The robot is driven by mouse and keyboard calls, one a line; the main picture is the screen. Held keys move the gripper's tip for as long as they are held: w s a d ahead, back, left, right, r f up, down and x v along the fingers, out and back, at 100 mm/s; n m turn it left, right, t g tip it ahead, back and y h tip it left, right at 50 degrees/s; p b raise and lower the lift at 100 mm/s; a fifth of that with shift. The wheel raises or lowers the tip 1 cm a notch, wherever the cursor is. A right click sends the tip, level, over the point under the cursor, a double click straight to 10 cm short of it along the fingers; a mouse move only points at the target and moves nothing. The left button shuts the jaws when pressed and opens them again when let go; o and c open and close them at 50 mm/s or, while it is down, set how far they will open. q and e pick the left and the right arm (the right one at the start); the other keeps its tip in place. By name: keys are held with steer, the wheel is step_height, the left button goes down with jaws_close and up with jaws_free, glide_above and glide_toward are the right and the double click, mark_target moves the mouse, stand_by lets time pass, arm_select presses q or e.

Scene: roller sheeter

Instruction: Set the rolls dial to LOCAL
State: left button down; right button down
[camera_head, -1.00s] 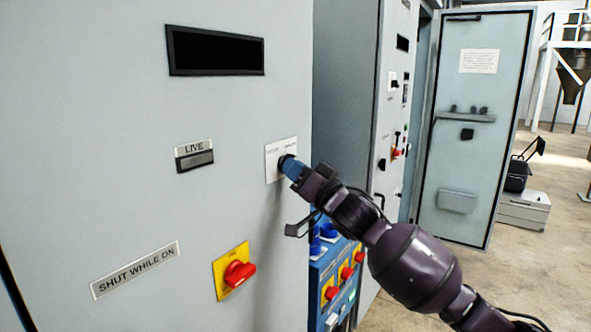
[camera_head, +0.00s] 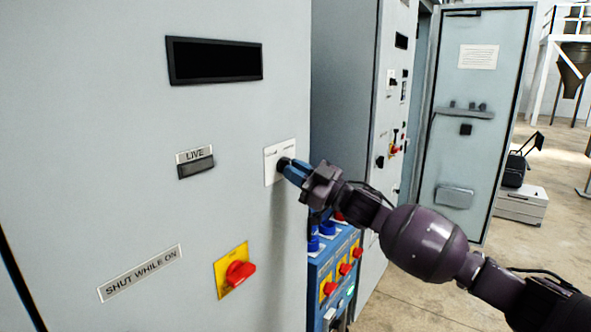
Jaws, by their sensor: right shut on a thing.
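The rolls dial (camera_head: 283,163) is a small black knob on a white label plate (camera_head: 271,166) at the right side of the grey cabinet door. The plate's lettering is too small to read, so I cannot tell which position the dial points to. My right gripper (camera_head: 289,169), with blue fingertips, reaches in from the right and is shut on the dial. The fingers hide most of the knob. My left gripper is not in view.
A red switch (camera_head: 239,272) on a yellow plate sits below left of the dial. A "LIVE" label (camera_head: 194,155) is further left. A blue control box (camera_head: 330,270) with red and blue knobs stands under my right forearm. An open cabinet door (camera_head: 470,150) is behind.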

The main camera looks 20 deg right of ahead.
steer(key=shift+r+n+g+y, duration=0.3)
steer(key=shift+n+g, duration=0.2)
steer(key=shift+n, duration=0.6)
steer(key=c, duration=1.1)
jaws_free()
steer(key=shift+f, duration=0.15)
steer(key=shift+c, duration=0.2)
steer(key=shift+f, duration=0.1)
steer(key=b+v, duration=0.1)
steer(key=v, duration=0.9)
steer(key=shift+s+d, duration=0.2)
steer(key=shift+d, duration=0.1)
